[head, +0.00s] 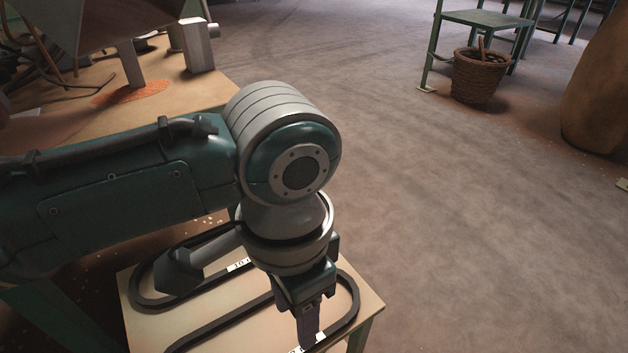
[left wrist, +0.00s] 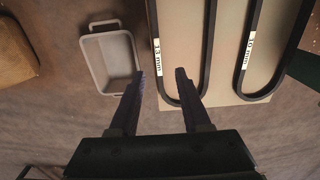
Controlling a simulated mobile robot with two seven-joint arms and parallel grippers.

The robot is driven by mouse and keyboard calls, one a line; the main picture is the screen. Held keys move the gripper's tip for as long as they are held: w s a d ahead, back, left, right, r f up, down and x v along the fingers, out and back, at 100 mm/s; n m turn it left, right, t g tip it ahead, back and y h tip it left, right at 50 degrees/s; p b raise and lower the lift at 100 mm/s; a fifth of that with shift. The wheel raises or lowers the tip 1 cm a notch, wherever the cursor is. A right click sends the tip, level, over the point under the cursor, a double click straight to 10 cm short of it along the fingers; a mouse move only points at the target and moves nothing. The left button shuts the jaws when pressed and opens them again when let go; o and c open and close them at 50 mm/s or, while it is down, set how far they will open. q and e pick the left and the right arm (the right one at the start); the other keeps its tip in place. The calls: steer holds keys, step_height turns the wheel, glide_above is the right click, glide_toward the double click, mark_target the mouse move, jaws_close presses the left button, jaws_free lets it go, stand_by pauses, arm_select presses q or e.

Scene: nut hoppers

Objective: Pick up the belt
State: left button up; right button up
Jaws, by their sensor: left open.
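Two black looped belts lie flat on a small light-topped table (head: 368,308). The nearer belt (head: 222,320) passes under my left gripper (head: 308,332), and the farther belt (head: 136,288) is partly hidden by my arm. In the left wrist view, one belt (left wrist: 207,45) bears a white "13 mm" label and the other belt (left wrist: 257,30) a "10 mm" label. My left gripper (left wrist: 160,73) is open. One side of the 13 mm belt shows between its fingertips; the height gap cannot be told. My right gripper is not in view.
A grey bin (left wrist: 109,58) is on the floor beside the table in the left wrist view. A larger table with an orange pile (head: 130,92) stands at the upper left. A wicker basket (head: 480,76) is far off.

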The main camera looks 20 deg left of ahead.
mark_target(300, 349)
arm_select(q)
step_height(300, 349, down, 3)
steer(key=shift+w+f+b, duration=0.1)
steer(key=shift+b, duration=0.7)
steer(key=shift+f+b, duration=0.55)
steer(key=shift+f, duration=0.05)
step_height(300, 349, down, 4)
steer(key=b, duration=0.3)
steer(key=shift+d+b, duration=0.15)
steer(key=shift+b, duration=0.25)
steer(key=shift+r, duration=0.1)
steer(key=shift+c, duration=0.4)
jaws_close()
